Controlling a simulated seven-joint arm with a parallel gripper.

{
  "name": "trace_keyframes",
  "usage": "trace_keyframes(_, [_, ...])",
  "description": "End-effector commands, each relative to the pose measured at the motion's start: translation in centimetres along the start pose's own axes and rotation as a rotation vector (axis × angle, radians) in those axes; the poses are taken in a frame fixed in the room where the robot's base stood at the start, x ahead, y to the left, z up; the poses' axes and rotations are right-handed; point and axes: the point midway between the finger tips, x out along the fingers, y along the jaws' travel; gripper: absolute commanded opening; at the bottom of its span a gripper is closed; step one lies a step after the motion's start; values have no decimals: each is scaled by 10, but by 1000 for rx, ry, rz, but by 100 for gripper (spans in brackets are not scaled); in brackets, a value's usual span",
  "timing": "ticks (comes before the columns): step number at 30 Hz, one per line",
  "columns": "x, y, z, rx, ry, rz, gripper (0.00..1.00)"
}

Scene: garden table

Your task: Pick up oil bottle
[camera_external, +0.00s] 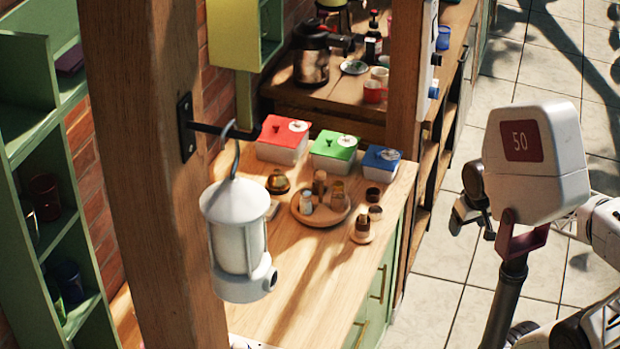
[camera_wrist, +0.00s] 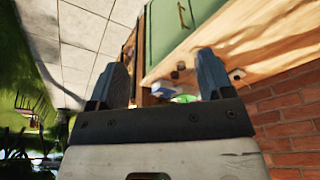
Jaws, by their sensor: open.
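Small bottles and shakers stand on a round wooden tray (camera_external: 304,219) on the counter in the external view. Among them are an amber glass bottle (camera_external: 338,197), a wood-topped bottle (camera_external: 319,183) and a pale shaker (camera_external: 307,203). A dark-topped bottle (camera_external: 362,228) stands on a small coaster to the right of the tray. I cannot tell for sure which is the oil bottle. My gripper (camera_wrist: 162,80) is open and empty in the wrist view, its fingers wide apart. It is away from the bottles, with the counter beyond it.
Red (camera_external: 283,140), green (camera_external: 335,151) and blue (camera_external: 382,160) lidded boxes line the counter's back. A wooden post (camera_external: 150,170) and hanging white lantern (camera_external: 235,238) stand in the foreground. The counter's front (camera_external: 290,290) is mostly clear. A brick wall (camera_wrist: 290,120) borders the counter.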

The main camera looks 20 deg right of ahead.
Motion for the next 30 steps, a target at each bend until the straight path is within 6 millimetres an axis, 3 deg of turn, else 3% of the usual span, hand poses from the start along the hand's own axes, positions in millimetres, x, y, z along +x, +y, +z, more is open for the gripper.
trace_keyframes(11, [12, -14, -30, 137, -77, -91, 74])
trace_keyframes(30, [66, -55, -136, 618, -346, -367, 74])
